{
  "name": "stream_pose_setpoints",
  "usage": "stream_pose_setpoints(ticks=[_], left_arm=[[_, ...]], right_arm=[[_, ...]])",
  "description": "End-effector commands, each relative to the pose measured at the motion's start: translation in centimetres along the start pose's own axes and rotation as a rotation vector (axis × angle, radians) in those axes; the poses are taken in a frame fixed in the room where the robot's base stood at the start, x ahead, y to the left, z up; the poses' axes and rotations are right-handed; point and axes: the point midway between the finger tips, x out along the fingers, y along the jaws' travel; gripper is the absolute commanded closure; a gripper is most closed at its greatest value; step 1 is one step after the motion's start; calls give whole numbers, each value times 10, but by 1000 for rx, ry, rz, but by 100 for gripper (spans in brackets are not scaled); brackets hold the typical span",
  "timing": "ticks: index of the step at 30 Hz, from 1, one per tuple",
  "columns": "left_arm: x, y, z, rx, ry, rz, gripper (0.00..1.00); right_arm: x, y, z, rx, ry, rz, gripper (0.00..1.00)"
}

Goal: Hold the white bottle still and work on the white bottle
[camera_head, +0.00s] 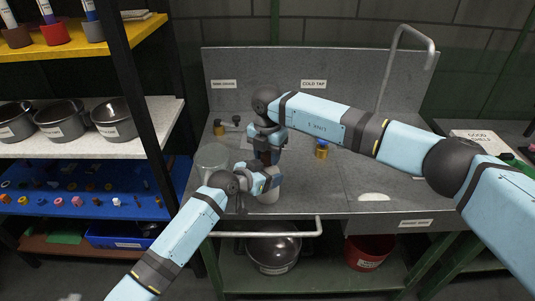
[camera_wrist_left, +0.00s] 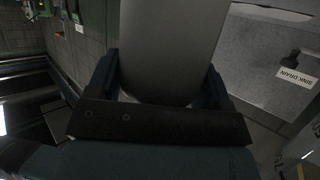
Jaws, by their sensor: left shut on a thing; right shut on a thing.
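The white bottle (camera_head: 268,195) stands upright on the grey sink counter; only its lower part shows below my grippers. My left gripper (camera_head: 266,181) comes in from the left and is shut around the bottle's body. In the left wrist view the bottle (camera_wrist_left: 170,40) looks grey in shadow, with a finger of my left gripper (camera_wrist_left: 161,84) on each side. My right gripper (camera_head: 267,155) points down from above and is shut at the bottle's top, directly over my left gripper. The bottle's top and what exactly the right fingers grip are hidden.
A clear glass jar (camera_head: 212,158) stands just left of the bottle. A grey tap pipe (camera_head: 398,65) rises behind. Shelves with pots (camera_head: 112,120) fill the left. The counter's right part is mostly clear.

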Motion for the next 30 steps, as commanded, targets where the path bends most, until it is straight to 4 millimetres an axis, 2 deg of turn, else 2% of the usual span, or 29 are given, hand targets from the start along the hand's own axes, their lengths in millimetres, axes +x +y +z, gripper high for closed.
stream_pose_setpoints(ticks=[2,3,6,16,24,30], left_arm=[[0,0,0,0,-1,0,93],[0,0,0,0,-1,0,93],[0,0,0,0,-1,0,93],[0,0,0,0,-1,0,93],[0,0,0,0,-1,0,93],[0,0,0,0,-1,0,93]], right_arm=[[0,0,0,1,0,-1,88],[0,0,0,1,0,-1,53],[0,0,0,2,0,-1,34],[-4,0,0,3,-1,0,34],[-37,0,1,4,-2,0,34],[-52,1,-1,49,1,1,37]])
